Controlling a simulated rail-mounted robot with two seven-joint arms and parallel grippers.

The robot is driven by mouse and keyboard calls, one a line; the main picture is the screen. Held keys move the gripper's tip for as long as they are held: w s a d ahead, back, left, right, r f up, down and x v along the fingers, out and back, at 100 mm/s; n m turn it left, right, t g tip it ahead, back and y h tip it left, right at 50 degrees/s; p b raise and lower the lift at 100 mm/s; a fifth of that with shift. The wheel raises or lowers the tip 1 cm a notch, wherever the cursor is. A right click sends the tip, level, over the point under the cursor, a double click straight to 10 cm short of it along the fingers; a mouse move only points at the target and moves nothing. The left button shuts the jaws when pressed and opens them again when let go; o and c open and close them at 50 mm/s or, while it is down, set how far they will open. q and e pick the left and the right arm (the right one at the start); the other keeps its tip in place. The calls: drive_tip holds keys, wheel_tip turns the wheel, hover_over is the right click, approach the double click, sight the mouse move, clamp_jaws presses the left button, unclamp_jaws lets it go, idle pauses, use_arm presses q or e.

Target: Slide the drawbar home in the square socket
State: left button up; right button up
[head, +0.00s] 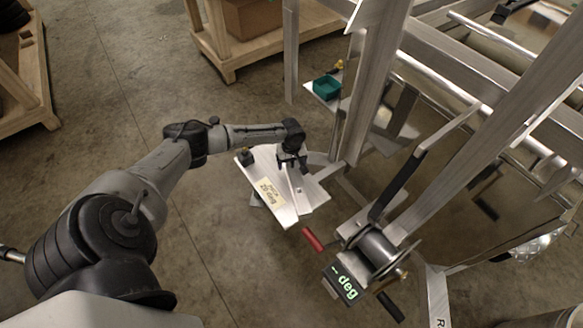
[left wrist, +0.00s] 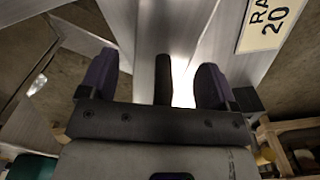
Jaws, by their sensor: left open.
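A dark upright piece (left wrist: 162,80) stands between the fingers, with a gap on each side. Bright metal surfaces lie beyond it. I cannot tell for sure which metal bar is the drawbar. The square socket cannot be picked out either. My right gripper is in neither view.
The aluminium trailer frame (head: 370,75) fills the right side. A teal bin (head: 327,87) sits behind.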

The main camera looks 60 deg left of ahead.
use_arm(q)
clamp_jaws()
idle(0.6)
drive_tip(key=shift+r, duration=0.1)
